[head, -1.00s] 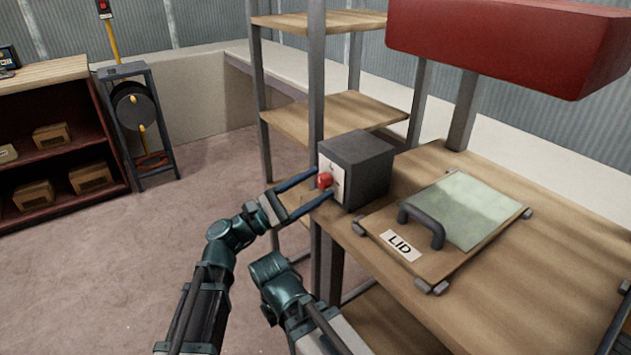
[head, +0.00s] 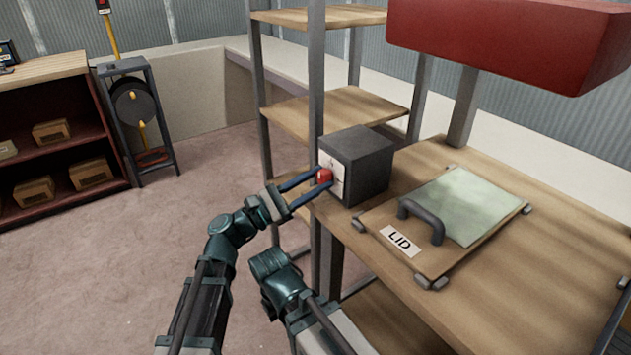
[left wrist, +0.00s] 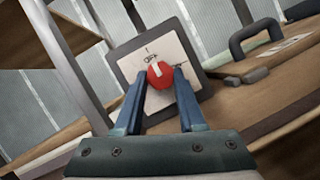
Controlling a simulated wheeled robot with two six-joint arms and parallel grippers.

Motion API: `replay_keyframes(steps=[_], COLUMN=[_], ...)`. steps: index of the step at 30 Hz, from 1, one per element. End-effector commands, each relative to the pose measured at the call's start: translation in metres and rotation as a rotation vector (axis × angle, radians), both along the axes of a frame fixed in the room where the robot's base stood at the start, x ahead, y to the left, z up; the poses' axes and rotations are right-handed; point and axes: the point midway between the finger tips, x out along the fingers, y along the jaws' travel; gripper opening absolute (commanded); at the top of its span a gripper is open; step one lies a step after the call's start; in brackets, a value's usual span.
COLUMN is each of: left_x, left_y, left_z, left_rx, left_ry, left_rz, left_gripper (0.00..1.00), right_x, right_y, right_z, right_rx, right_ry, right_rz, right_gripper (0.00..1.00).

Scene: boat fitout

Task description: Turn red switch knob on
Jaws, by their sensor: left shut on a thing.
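The red switch knob (head: 325,175) sits on the white plate on the face of a dark grey box (head: 366,165) at the near left corner of the wooden bench. My left gripper (head: 322,178) is shut on the knob, one finger on each side. In the left wrist view the knob (left wrist: 161,76) lies between the two blue fingers (left wrist: 160,74). A white pointer mark on the knob points toward small lettering on the white plate (left wrist: 140,66), which looks like OFF. My right gripper is out of view; only part of that arm shows.
A board marked LID (head: 400,242) with a dark handle lies on the bench right of the box. A red overhead housing (head: 505,40) hangs above the bench. The floor to the left is open.

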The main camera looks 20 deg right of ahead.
Motion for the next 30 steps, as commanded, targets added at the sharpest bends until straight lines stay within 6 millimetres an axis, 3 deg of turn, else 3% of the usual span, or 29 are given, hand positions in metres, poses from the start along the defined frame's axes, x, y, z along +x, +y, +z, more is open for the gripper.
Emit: replay_keyframes(steps=[11,30], left_x=[0.003,0.005], left_y=[0.001,0.002], left_z=[0.005,0.012], left_rx=[0.068,0.273], left_ry=[-0.182,-0.753], left_rz=[0.0,-0.001], left_gripper=[0.0,0.0], right_x=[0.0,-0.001], right_y=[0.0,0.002], right_z=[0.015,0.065], right_rx=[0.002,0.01], right_ry=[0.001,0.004], right_rz=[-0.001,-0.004], right_gripper=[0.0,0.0])
